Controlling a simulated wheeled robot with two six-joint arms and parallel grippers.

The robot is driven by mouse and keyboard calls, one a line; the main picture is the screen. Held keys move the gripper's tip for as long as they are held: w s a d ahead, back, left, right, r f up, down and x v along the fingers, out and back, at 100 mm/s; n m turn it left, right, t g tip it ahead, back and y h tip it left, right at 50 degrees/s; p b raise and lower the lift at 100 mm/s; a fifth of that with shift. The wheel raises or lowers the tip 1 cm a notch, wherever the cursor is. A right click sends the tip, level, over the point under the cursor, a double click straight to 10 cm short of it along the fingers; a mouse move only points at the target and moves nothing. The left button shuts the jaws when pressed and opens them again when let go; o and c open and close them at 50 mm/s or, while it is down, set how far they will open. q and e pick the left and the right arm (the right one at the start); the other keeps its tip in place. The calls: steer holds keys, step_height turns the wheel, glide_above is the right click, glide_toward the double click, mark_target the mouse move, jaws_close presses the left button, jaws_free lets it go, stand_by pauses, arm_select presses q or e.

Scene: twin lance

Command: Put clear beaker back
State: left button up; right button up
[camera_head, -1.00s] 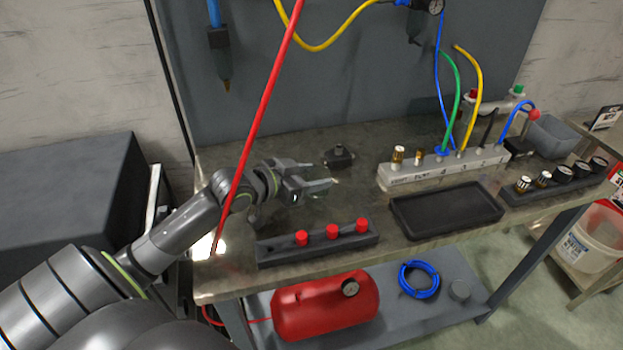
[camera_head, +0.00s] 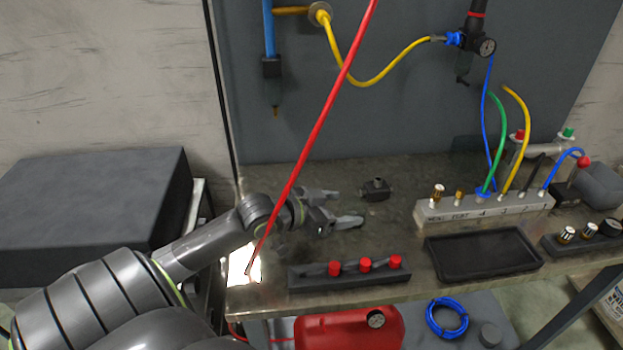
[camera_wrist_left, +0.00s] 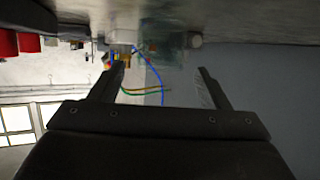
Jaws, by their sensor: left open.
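My left gripper (camera_head: 347,207) is open low over the left part of the bench, its fingers pointing right. In the left wrist view, which is upside down, its two fingers (camera_wrist_left: 161,73) stand apart with nothing clamped between them. A clear, faintly greenish see-through shape (camera_wrist_left: 165,46), which looks like the clear beaker, shows beyond the fingertips at the bench surface. In the head view I cannot make out the beaker's outline against the bench. My right gripper is not in view.
A dark rack with red-capped items (camera_head: 345,274) lies in front of the gripper. A small dark fitting (camera_head: 376,190) sits behind it. A black tray (camera_head: 484,256) and grey manifold (camera_head: 483,208) are to the right. A red hose (camera_head: 322,125) hangs across the arm.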

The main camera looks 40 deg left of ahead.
arm_select(q)
steer(key=p+v, duration=0.2)
steer(key=v, duration=0.2)
steer(key=p+v, duration=0.3)
steer(key=shift+s+r+p, duration=0.25)
steer(key=shift+r+p, duration=0.05)
steer(key=shift+r, duration=0.05)
steer(key=shift+p+v, duration=0.45)
steer(key=shift+v, duration=0.35)
steer(key=shift+a+f, duration=0.1)
steer(key=shift+f, duration=0.05)
